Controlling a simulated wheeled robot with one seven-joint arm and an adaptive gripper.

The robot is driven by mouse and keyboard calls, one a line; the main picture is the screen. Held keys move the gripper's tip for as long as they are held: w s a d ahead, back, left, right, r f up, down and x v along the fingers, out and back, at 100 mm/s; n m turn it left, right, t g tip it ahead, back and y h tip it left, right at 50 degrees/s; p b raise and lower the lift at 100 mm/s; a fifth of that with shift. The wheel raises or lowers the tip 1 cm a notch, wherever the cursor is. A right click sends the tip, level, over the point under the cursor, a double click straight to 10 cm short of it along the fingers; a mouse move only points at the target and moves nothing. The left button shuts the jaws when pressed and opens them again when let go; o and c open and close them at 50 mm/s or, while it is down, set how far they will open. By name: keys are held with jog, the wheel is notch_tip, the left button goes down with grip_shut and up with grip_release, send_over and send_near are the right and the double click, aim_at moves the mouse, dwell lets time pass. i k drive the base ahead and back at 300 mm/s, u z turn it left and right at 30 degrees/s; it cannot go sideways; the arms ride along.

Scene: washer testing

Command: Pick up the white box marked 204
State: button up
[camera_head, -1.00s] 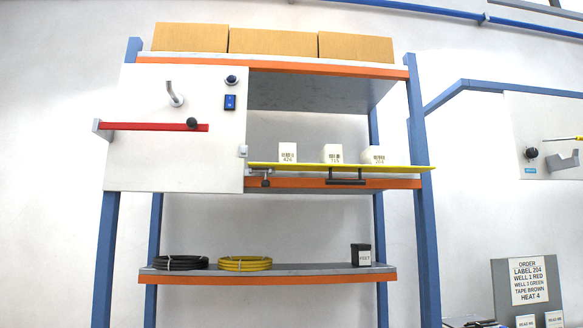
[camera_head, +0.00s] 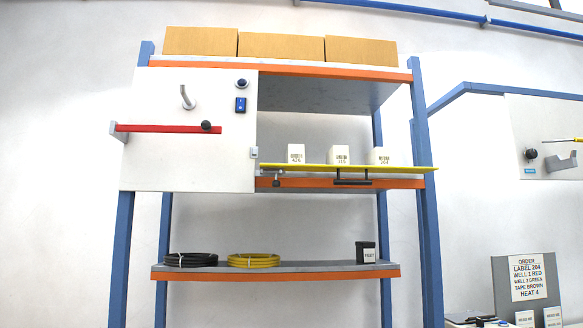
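The white box marked 204 (camera_head: 382,157) stands on the upper shelf (camera_head: 405,184) behind a yellow bar (camera_head: 345,168). It is the rightmost of three small white boxes, and the bar crosses in front of its lower edge. The middle box (camera_head: 340,155) has a label that looks like 315. The left box (camera_head: 296,153) has a label that looks like 425. My gripper is not in view.
A white panel (camera_head: 187,150) with a red bar (camera_head: 165,128) covers the shelf's left half. Cardboard boxes (camera_head: 280,46) sit on top. Coiled hoses (camera_head: 253,260) and a black bin (camera_head: 365,252) stand on the lower shelf. An order sign (camera_head: 527,278) is at right.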

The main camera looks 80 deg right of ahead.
aim_at(380, 155)
jog(key=u, duration=0.35)
jog(key=k, duration=2.15)
jog(key=z, duration=1.15)
